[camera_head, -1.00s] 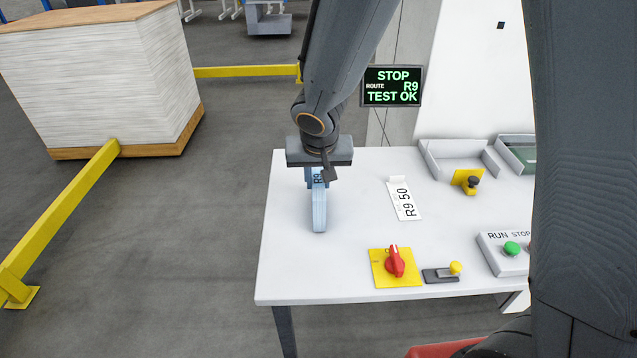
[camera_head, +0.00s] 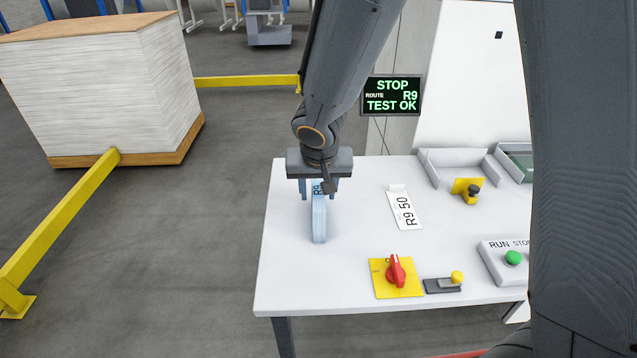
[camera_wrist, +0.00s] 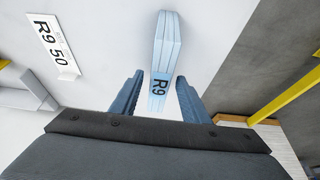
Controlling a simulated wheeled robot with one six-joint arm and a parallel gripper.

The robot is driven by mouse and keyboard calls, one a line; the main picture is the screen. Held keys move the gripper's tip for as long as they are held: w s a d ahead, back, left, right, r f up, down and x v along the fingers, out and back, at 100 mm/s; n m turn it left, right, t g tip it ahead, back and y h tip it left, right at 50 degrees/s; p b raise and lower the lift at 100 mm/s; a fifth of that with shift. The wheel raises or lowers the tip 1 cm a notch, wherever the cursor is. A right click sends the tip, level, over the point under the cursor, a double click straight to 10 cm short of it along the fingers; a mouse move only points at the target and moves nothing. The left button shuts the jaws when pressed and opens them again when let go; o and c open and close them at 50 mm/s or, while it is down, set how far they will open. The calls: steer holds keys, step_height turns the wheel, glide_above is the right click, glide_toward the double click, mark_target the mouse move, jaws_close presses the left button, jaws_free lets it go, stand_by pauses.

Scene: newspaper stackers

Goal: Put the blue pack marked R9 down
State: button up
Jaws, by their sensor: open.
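The light blue pack marked R9 (camera_head: 319,220) stands on edge on the white table (camera_head: 345,280), near its left side. In the wrist view the pack (camera_wrist: 167,45) lies between the two fingers, its R9 label near their tips. A gap shows on each side of it. My gripper (camera_head: 319,190) is open above and around the label end of the pack. The open fingers also show in the wrist view (camera_wrist: 158,95). The pack's bottom edge appears to rest on the table.
A white card reading R9 50 (camera_head: 404,208) lies right of the pack. A red switch on a yellow plate (camera_head: 397,275), a small yellow-knobbed lever (camera_head: 443,284) and a RUN/STOP box (camera_head: 505,262) are nearer the front. Grey trays (camera_head: 455,168) stand behind. A screen (camera_head: 392,95) reads STOP, R9, TEST OK.

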steer(key=v, duration=1.2)
steer(key=s+d+f+g, duration=0.1)
steer(key=s+d+f, duration=0.2)
steer(key=s+d, duration=0.2)
steer(key=s+d+f+g, duration=0.1)
steer(key=s+d+f, duration=0.3)
steer(key=d, duration=0.6)
steer(key=shift+s+g, duration=0.3)
steer(key=shift+s, duration=0.15)
steer(key=shift+d+f, duration=0.1)
steer(key=shift+f, duration=0.05)
